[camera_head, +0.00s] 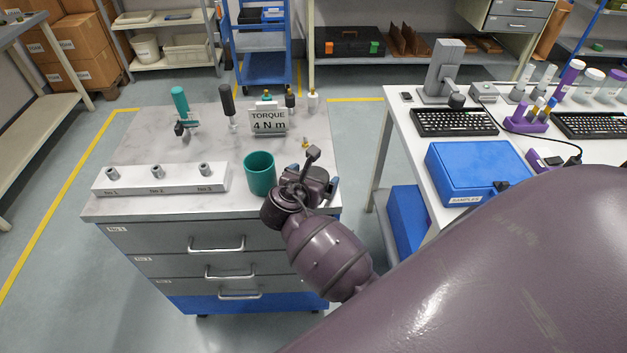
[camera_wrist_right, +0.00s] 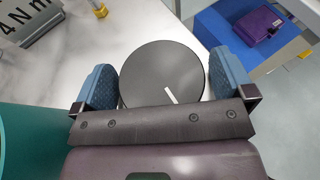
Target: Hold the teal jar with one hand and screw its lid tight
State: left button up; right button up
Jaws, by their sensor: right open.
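The teal jar (camera_head: 260,176) stands upright and uncovered near the front edge of the cabinet top; its side also shows at the left edge of the right wrist view (camera_wrist_right: 14,150). My right gripper (camera_head: 313,173) is just right of the jar, over the cabinet's front right corner. In the right wrist view, a round dark grey lid (camera_wrist_right: 160,72) with a white mark lies between the blue fingertips of this gripper (camera_wrist_right: 165,82). In the head view my gripper hides the lid. My left gripper is not in view.
A white block with sockets (camera_head: 130,182) lies left of the jar. Behind stand a "TORQUE 4 N m" sign (camera_head: 268,120), a teal-handled tool (camera_head: 181,103) and a black-handled driver (camera_head: 227,103). A white table with a blue case (camera_head: 478,172) is at the right.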

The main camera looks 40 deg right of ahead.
jog(key=shift+c, duration=0.5)
jog(key=c, duration=0.7)
jog(key=shift+r, duration=0.15)
jog(key=shift+r, duration=0.3)
notch_tip(320, 180, up, 19)
jog(key=p, duration=0.3)
jog(key=shift+r, duration=0.15)
